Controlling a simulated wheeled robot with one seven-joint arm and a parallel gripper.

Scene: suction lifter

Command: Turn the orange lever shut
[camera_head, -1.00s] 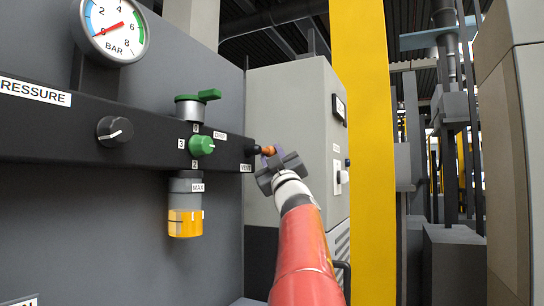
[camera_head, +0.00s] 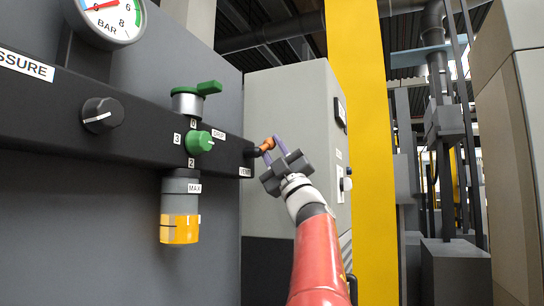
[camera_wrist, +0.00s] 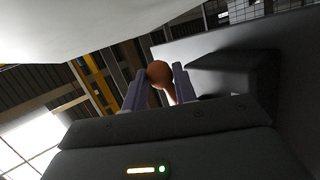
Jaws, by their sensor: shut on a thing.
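The orange lever (camera_head: 266,145) sits at the right end of the dark manifold bar, by the VENT label. In the wrist view its round orange end (camera_wrist: 160,75) shows between the two fingers. My gripper (camera_head: 273,147) reaches up to it from the lower right and is shut on the lever. The fingers hide part of the lever, so its exact angle is hard to tell.
The dark manifold bar (camera_head: 60,112) carries a black pressure knob (camera_head: 102,115), a green knob (camera_head: 199,142) and a green-handled valve (camera_head: 209,88). A gauge (camera_head: 108,18) is above. A grey cabinet (camera_head: 290,110) stands close behind my gripper, beside a yellow post (camera_head: 360,150).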

